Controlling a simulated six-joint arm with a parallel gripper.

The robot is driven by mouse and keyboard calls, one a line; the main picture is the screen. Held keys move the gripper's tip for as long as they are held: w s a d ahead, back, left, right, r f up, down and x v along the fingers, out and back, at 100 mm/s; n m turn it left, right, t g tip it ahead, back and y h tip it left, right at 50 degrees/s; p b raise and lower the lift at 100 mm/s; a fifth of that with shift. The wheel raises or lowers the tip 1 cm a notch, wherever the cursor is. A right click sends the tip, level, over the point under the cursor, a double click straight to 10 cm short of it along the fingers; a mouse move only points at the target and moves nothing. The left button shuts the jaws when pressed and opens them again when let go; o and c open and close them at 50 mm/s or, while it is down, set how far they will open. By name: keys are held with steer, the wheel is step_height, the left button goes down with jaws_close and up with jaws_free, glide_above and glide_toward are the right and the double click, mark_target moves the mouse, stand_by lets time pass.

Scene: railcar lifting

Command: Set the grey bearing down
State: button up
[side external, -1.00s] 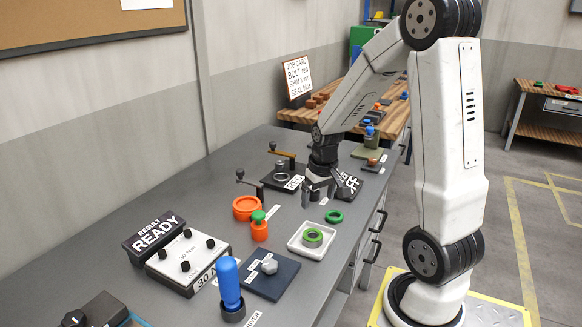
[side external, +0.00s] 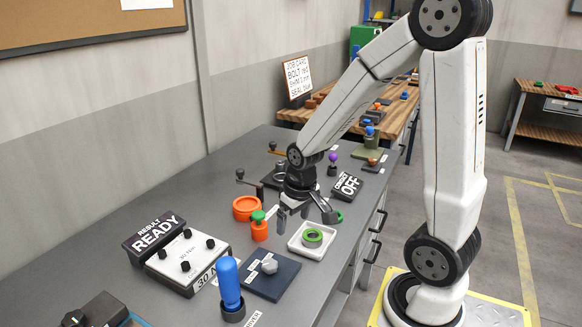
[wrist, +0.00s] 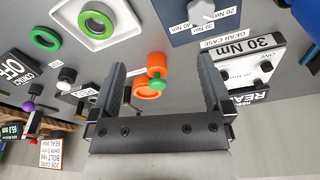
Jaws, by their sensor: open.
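My gripper (side external: 306,213) is open and empty, above the grey bench beside the white tray. Its two fingers also stand wide apart in the wrist view (wrist: 162,78). I cannot pick out the grey bearing with certainty. A light grey round piece (wrist: 66,75) on a dark stand in the wrist view may be it; in the side view my gripper and wrist largely hide that area. The white tray (side external: 297,247) holds a green ring (side external: 312,235). Another green ring (wrist: 45,38) lies on the bench outside the tray.
An orange bottle with a green cap (side external: 259,227) and an orange ring (side external: 245,207) stand left of my gripper. A dark blue pad (side external: 287,280), a blue-handled tool (side external: 230,282) and the gauge box (side external: 186,258) are nearer the camera. The CONTACT OFF sign (side external: 347,186) is behind.

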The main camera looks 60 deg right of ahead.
steer(key=s+a+n, duration=0.2)
steer(key=a+n, duration=0.1)
steer(key=a, duration=0.7)
steer(key=shift+f+t+y, duration=0.3)
steer(key=shift+f, duration=0.1)
